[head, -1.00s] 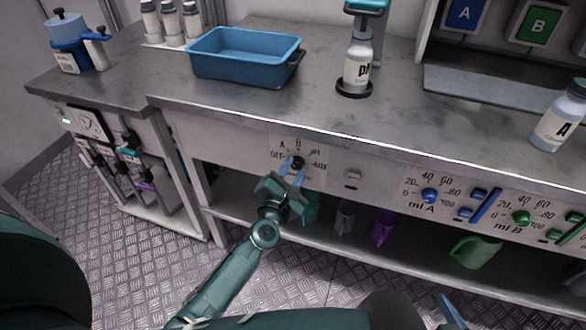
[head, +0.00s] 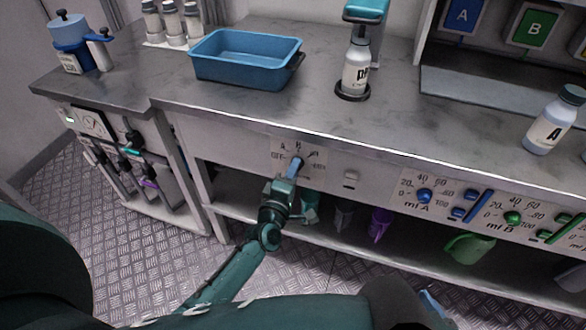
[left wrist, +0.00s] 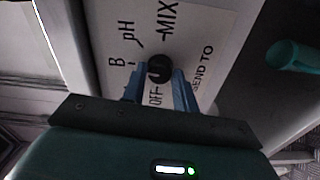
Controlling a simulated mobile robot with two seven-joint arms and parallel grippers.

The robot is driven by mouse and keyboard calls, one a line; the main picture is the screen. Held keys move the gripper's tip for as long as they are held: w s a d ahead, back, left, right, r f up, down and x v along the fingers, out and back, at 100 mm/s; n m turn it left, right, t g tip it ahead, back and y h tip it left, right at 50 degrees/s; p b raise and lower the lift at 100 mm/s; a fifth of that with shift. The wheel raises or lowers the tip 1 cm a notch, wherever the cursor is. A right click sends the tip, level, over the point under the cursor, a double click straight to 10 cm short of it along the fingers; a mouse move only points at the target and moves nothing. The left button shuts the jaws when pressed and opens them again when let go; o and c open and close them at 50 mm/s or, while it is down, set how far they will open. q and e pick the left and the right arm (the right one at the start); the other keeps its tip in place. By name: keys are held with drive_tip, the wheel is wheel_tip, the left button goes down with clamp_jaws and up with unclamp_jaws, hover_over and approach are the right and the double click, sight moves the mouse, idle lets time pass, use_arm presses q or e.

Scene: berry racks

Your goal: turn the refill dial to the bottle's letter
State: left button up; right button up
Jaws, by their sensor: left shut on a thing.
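The refill dial is a small black knob (left wrist: 158,69) on a white panel (head: 314,178) at the bench front, labelled SEND TO. OFF, B, pH and MIX are readable in the left wrist view; the A shows in the head view. My left gripper (head: 297,165) is shut on the dial, with its blue fingers (left wrist: 157,82) on either side of the knob. I cannot tell which mark the knob points to. A white bottle marked pH (head: 356,70) stands upright in a black ring holder under a teal-topped stand. Of my right gripper, only a blue tip (head: 432,304) shows at the bottom edge.
A bottle marked A (head: 554,122) stands on the bench at right. A blue tray (head: 246,70) and several bottles (head: 172,22) stand at the back left. Dosing dials and sliders (head: 470,200) line the front panel at right. Coloured jugs (head: 468,247) sit on the lower shelf.

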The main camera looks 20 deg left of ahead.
use_arm(q)
drive_tip(key=shift+m+p, duration=1.15)
drive_tip(key=shift+m, duration=2.55)
use_arm(e)
drive_tip(key=shift+r+n, duration=0.3)
drive_tip(key=shift+r, duration=0.5)
use_arm(q)
drive_tip(key=o, duration=1)
drive_tip(key=shift+s, duration=0.15)
use_arm(e)
drive_tip(key=shift+s, duration=0.1)
